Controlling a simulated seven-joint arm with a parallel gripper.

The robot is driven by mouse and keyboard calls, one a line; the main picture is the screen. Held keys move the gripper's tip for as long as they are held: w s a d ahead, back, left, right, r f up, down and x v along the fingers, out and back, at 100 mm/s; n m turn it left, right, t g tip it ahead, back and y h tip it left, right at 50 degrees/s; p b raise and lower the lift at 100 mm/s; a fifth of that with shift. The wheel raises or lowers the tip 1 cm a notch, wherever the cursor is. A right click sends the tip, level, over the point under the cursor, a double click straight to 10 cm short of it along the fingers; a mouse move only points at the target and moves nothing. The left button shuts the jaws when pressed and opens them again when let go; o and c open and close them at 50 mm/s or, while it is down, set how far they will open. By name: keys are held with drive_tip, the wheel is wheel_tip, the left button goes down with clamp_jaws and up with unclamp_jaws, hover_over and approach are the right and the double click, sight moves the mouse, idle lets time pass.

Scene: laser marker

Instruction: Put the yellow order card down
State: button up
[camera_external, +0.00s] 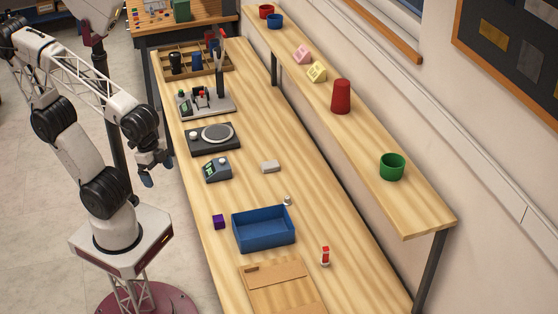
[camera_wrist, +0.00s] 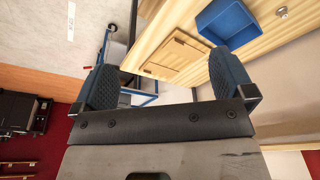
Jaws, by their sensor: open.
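A small yellow piece with dark marks on its face (camera_external: 316,71), which looks like the yellow order card, is on the long raised shelf. It appears propped at a slant, but it is too small to tell exactly. It is out of sight in the wrist view. My gripper (camera_external: 149,175) hangs to the left of the bench, far from the yellow card and beyond the bench's left edge. In the wrist view my gripper (camera_wrist: 162,60) has its two fingers wide apart with nothing between them.
A similar pink piece (camera_external: 302,54) is beside the yellow one, and a red cup (camera_external: 341,96) is close on its other side. A green cup (camera_external: 392,166) stands nearer on the shelf. The bench below holds a blue bin (camera_external: 264,229), a grey device (camera_external: 216,169) and a marker machine (camera_external: 206,101).

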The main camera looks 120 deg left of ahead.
drive_tip(key=w+a+r+n, duration=0.2)
drive_tip(key=w+a+r, duration=0.75)
drive_tip(key=w, duration=0.25)
wheel_tip(320, 180, up, 12)
drive_tip(key=n+g, duration=0.3)
drive_tip(key=n, duration=0.4)
hover_over(318, 67)
drive_tip(key=shift+r, duration=0.15)
drive_tip(key=shift+f, duration=1.3)
drive_tip(key=shift+f, duration=0.1)
